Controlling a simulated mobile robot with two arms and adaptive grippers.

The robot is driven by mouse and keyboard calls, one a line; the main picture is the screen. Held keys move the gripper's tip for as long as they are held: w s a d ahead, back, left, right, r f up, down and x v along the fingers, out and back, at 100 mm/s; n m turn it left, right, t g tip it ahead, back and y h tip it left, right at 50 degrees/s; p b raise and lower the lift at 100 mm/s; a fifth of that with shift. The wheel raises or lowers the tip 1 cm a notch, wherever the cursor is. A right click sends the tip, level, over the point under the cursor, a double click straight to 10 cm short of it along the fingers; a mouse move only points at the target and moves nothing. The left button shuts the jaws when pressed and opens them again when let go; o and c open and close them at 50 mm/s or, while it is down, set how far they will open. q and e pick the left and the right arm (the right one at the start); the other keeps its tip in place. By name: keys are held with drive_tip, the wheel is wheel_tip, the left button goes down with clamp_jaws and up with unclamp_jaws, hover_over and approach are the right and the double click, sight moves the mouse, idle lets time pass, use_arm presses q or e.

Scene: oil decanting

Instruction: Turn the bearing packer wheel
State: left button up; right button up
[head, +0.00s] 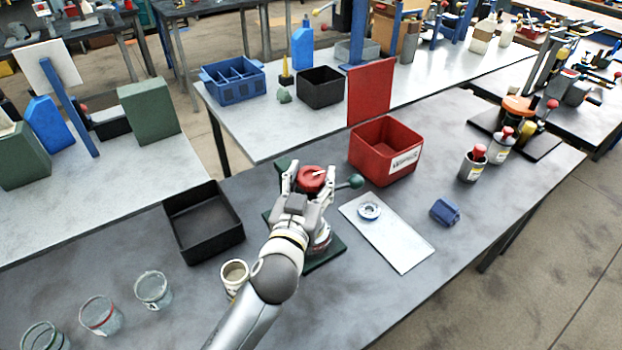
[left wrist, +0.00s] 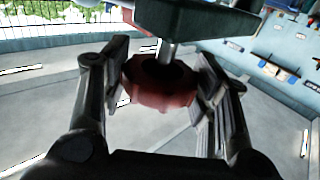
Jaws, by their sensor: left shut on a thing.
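The bearing packer has a red wheel (head: 311,178) on top, a dark green base (head: 327,254) and a lever with a green ball knob (head: 355,181) pointing right. My left gripper (head: 309,186) is shut on the red wheel, with one finger on each side of its rim. In the left wrist view the red wheel (left wrist: 160,84) sits between the fingers of my left gripper (left wrist: 165,72), on a metal shaft. My arm hides much of the packer's body. My right gripper is not in view.
A black tray (head: 238,240) and a cream can (head: 234,273) stand left of the packer. A white mat (head: 400,248) with a bearing (head: 369,211), a blue part (head: 445,211) and a red bin (head: 372,166) are to the right. Several glass jars (head: 153,290) stand front left.

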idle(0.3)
use_arm(q)
drive_tip(key=o, duration=1)
drive_tip(key=v, duration=1.2)
drive_tip(key=shift+f, duration=0.1)
